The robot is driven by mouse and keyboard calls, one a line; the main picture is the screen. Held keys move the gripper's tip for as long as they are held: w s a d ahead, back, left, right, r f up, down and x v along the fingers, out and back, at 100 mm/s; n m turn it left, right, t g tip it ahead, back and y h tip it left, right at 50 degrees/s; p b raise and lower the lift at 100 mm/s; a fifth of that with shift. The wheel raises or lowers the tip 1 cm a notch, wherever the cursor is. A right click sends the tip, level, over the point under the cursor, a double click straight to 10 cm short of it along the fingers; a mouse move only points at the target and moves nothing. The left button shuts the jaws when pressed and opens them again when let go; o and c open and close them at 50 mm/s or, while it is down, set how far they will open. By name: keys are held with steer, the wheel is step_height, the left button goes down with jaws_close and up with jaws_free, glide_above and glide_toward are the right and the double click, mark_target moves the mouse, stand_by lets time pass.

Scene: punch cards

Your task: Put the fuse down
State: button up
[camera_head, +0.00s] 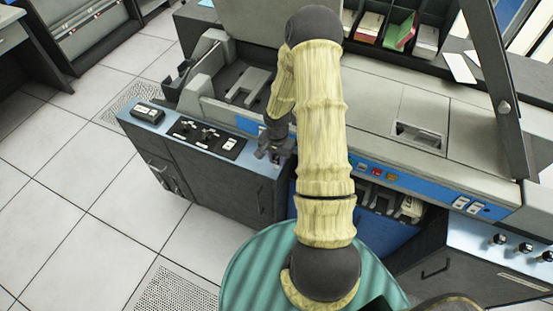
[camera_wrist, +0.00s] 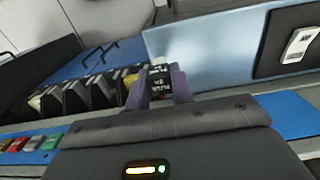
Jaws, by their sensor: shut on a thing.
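My gripper (camera_head: 273,152) hangs at the blue-topped edge of the machine in the head view, to the right of the small black switch panel. In the wrist view my gripper (camera_wrist: 161,90) has its two purple-grey fingers closed around a small dark piece with a light end, which I take to be the fuse (camera_wrist: 158,77). The fuse is largely hidden between the fingers. In the head view I cannot make it out. Whether it touches the light-blue top (camera_wrist: 205,45) beyond it I cannot tell.
In the wrist view a row of dark slots (camera_wrist: 75,98) lies left of the fingers, near coloured buttons (camera_wrist: 32,144). Tiled floor (camera_head: 90,190) is open at left.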

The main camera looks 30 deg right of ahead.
mark_target(277, 157)
steer(key=shift+f, duration=0.6)
steer(key=shift+f, duration=0.1)
steer(key=o, duration=1)
step_height(277, 157, up, 12)
steer(key=shift+r, duration=0.15)
